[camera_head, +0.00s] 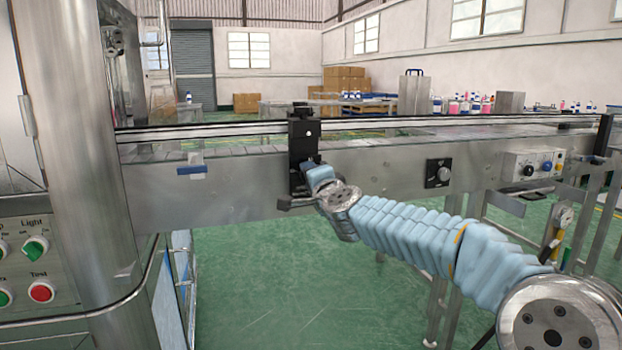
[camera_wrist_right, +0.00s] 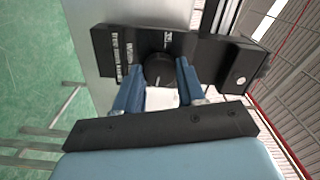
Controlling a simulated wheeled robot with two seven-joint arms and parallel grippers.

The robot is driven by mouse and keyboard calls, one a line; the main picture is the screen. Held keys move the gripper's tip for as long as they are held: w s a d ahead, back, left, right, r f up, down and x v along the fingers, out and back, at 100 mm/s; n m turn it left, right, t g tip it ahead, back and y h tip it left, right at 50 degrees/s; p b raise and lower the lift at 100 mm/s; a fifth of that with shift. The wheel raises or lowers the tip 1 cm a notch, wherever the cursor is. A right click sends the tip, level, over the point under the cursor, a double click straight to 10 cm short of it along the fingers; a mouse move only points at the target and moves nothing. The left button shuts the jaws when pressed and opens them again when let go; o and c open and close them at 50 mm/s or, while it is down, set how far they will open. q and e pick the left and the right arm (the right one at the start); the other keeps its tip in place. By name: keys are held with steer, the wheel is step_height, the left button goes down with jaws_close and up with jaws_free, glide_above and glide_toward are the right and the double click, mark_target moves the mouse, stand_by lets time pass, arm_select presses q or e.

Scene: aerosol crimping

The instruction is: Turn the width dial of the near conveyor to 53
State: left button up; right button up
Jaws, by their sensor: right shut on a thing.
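The width dial (camera_wrist_right: 158,70) is a round black knob on a black housing (camera_wrist_right: 215,55), fixed to the side of the near conveyor (camera_head: 230,190). In the head view the housing (camera_head: 303,128) stands upright on the conveyor side, and my gripper hides the dial. My right gripper (camera_head: 311,168) reaches it from the front; in the right wrist view its blue fingers (camera_wrist_right: 160,80) are shut on the dial, one on each side. White markings show on the housing, too small to read. My left gripper is in neither view.
A black knob (camera_head: 438,173) and a control box (camera_head: 533,163) sit further right on the conveyor. A control panel with green and red buttons (camera_head: 40,292) is at the left, beside a steel column (camera_head: 75,150). Green floor in front is mostly clear.

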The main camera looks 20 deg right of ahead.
steer(key=o, duration=1.1)
steer(key=shift+c, duration=0.2)
steer(key=s, duration=1.4)
steer(key=shift+d+b, duration=0.25)
steer(key=shift+b, duration=0.05)
steer(key=shift+w, duration=0.1)
